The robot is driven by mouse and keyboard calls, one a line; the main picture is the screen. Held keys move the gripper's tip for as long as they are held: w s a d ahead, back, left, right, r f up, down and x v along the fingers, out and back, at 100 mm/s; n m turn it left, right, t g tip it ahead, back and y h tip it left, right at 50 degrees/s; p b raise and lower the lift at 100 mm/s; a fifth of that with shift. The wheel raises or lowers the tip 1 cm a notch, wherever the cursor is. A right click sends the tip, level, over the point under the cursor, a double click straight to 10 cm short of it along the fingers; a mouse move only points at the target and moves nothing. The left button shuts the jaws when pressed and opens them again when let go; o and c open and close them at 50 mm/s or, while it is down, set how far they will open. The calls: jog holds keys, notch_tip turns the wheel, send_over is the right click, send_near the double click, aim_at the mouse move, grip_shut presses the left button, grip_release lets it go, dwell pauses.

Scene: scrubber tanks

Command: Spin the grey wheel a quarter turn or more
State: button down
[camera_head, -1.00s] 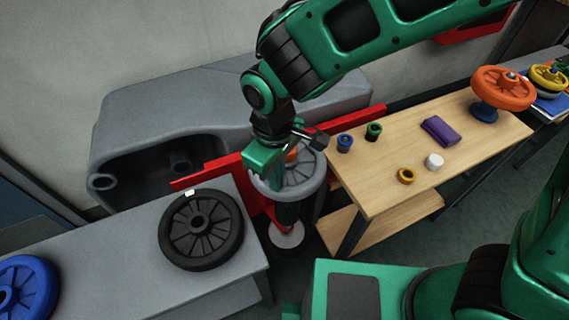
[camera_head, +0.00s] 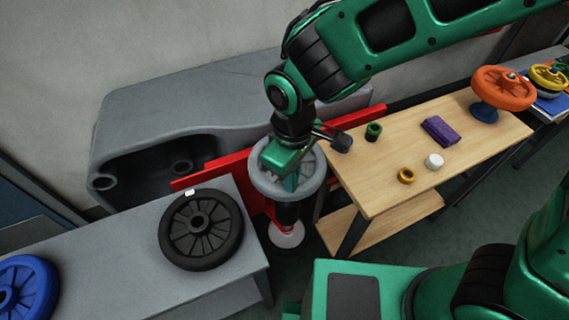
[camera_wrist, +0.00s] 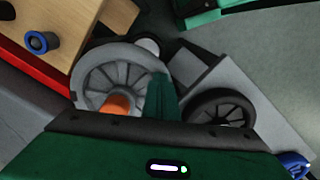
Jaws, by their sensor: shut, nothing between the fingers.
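The grey wheel (camera_head: 318,172) lies flat on top of a dark upright post, spokes facing up. My gripper (camera_head: 288,178) points down over the wheel, its shut fingers inside the rim as seen by the head camera. In the wrist view the grey wheel (camera_wrist: 84,78) shows at left centre with an orange hub (camera_wrist: 116,104). There the green fingertips of my gripper (camera_wrist: 161,98) overlap the right part of the wheel. Whether they touch a spoke or the rim cannot be told. In the head view my gripper hides the hub.
A grey bench (camera_head: 110,232) at left holds a black wheel (camera_head: 200,230) and a blue wheel (camera_head: 25,288). A wooden table (camera_head: 385,195) at right carries small rings, a purple block (camera_head: 439,131) and an orange wheel (camera_head: 503,88). A red rail (camera_head: 225,168) runs behind the post.

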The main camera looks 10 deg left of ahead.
aim_at(313, 181)
jog(key=shift+w+d+f, duration=0.1)
jog(key=shift+d, duration=0.45)
jog(key=shift+d, duration=0.1)
jog(key=shift+w+d, duration=0.5)
jog(key=shift+d, duration=0.4)
jog(key=shift+w, duration=0.1)
jog(key=shift+w+d, duration=0.6)
jog(key=shift+d, duration=0.2)
jog(key=shift+w, duration=0.1)
